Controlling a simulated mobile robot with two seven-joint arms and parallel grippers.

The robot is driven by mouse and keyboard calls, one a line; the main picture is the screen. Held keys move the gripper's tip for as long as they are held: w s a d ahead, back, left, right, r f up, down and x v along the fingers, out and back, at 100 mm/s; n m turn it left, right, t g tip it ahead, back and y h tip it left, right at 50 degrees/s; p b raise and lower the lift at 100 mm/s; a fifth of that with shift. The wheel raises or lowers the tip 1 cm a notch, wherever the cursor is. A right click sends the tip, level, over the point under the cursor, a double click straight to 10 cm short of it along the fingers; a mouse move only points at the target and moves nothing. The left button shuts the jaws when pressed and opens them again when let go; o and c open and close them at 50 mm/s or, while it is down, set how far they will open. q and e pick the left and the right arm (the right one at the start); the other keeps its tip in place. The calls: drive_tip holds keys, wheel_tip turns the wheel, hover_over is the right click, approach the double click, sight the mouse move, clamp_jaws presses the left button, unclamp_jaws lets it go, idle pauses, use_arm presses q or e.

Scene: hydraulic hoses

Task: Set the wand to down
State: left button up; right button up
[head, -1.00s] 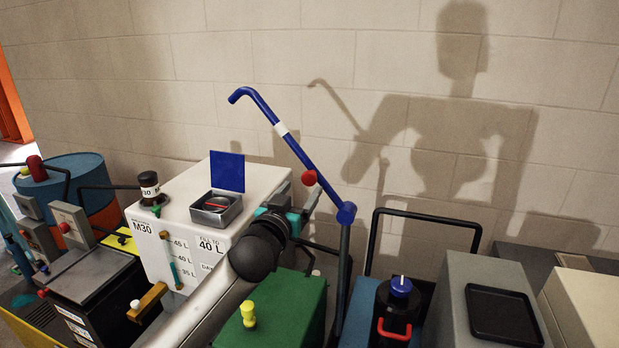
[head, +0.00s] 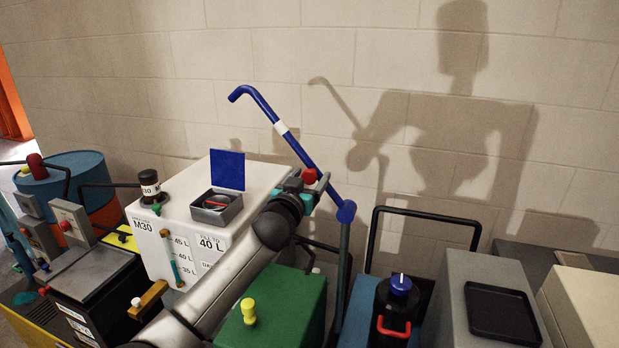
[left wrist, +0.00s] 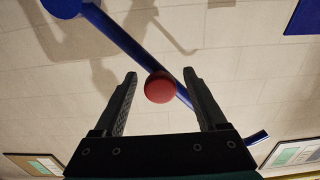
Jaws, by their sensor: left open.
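The wand (head: 270,115) is a blue bent rod with a white band and a hooked upper end. It slants up to the left from a blue joint (head: 346,211) on a post. A red ball knob (head: 309,177) sits on its lower part. My left gripper (head: 306,184) is at the knob, partly hidden by its own wrist. In the left wrist view the open fingers (left wrist: 160,76) stand on either side of the red knob (left wrist: 160,87), with gaps visible; contact cannot be told. The wand (left wrist: 125,45) runs diagonally behind. My right gripper is not in view.
A green box (head: 285,305) is below. A black canister (head: 397,310) and grey box (head: 480,275) stand right. The wall (head: 400,60) is behind.

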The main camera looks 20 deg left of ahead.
use_arm(q)
clamp_jaws()
idle(0.4)
drive_tip(key=shift+a, duration=0.1)
idle(0.8)
